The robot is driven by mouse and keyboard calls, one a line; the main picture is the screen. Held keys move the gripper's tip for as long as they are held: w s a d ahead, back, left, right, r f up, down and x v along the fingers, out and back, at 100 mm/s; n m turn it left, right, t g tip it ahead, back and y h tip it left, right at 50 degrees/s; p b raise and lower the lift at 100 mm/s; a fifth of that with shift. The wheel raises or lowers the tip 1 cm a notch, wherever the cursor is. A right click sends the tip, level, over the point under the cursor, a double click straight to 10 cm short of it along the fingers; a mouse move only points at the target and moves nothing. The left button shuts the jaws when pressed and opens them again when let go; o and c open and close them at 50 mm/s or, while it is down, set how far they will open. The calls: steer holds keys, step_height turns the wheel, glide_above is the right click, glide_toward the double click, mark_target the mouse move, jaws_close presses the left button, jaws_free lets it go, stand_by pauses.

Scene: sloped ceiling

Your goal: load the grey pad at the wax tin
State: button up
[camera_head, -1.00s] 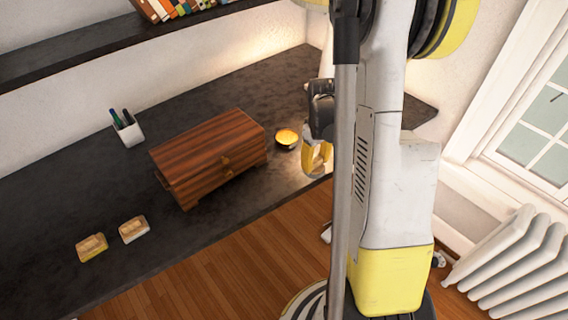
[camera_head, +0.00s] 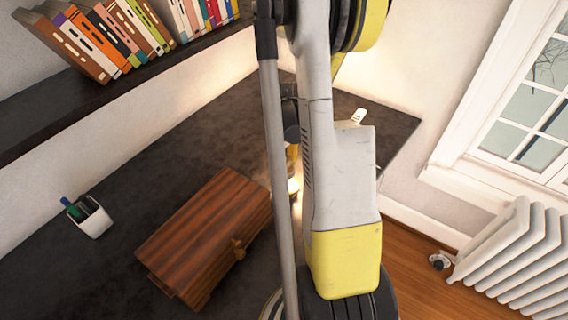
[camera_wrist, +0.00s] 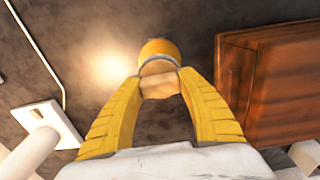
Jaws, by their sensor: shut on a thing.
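My gripper (camera_wrist: 160,82) is shut on a tan wooden block (camera_wrist: 160,86) in the wrist view. A grey edge (camera_wrist: 158,59) shows just beyond the block; I cannot tell whether it is the grey pad or the tin's rim. The round wax tin (camera_wrist: 158,47), yellow-orange on top, lies directly beyond the block, and I cannot tell whether they touch. My gripper is mostly hidden there too.
A striped wooden chest (camera_head: 210,235) with a latch stands left of the tin; it also shows at right in the wrist view (camera_wrist: 285,85). A white pen cup (camera_head: 93,221) is further left. A white plate with a cord (camera_wrist: 45,120) lies left in the wrist view. Books (camera_head: 130,35) line the shelf.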

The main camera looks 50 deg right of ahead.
mark_target(286, 185)
steer(key=shift+s+f, duration=0.1)
steer(key=shift+f, duration=0.35)
steer(key=shift+f+b, duration=1.7)
steer(key=shift+f, duration=0.8)
steer(key=shift+f+b, duration=0.5)
steer(key=shift+b, duration=0.2)
steer(key=shift+r+p, duration=2.25)
steer(key=shift+r, duration=1.3)
steer(key=shift+s+f, duration=0.1)
